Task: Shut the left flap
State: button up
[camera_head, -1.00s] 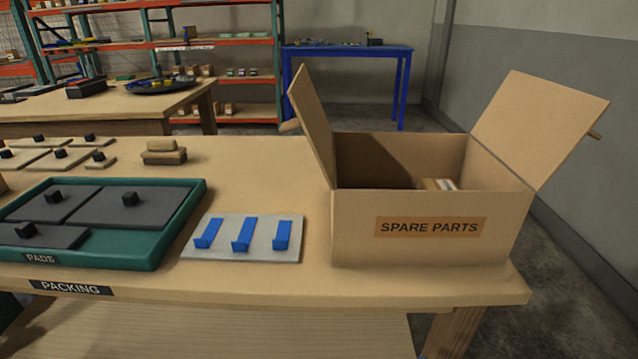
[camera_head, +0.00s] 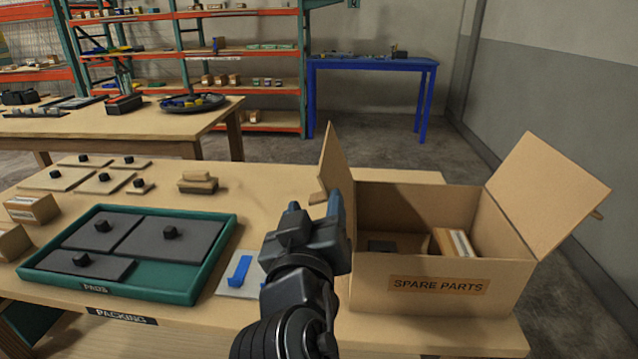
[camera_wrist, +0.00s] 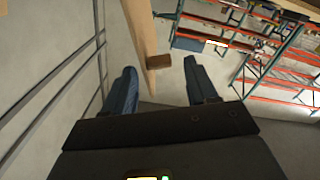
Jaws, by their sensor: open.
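The cardboard box (camera_head: 400,308) marked SPARE PARTS stands at the right end of the table with its top open. Its left flap (camera_head: 336,165) stands up, leaning slightly left, with a small wooden tab (camera_head: 318,197) on its outer side. Its right flap (camera_head: 548,195) is folded outward. My gripper (camera_head: 315,205) is open, beside the box's left side, near the flap. In the wrist view, my open fingers (camera_wrist: 160,70) appear on either side of the flap's edge (camera_wrist: 140,35) and tab (camera_wrist: 172,61). I cannot tell whether they touch.
A small carton (camera_head: 455,243) and a dark piece (camera_head: 382,246) lie in the box. A grey plate (camera_head: 235,283) with blue clips is partly hidden by my arm. A green tray (camera_head: 200,275) of dark pads is to the left. A blue table (camera_head: 375,65) stands behind.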

aim_at(332, 180)
jog(key=w, duration=0.5)
jog(key=shift+w+d+p, duration=0.15)
jog(key=shift+w+p, duration=0.25)
grip_shut()
jog(key=shift+s, duration=0.1)
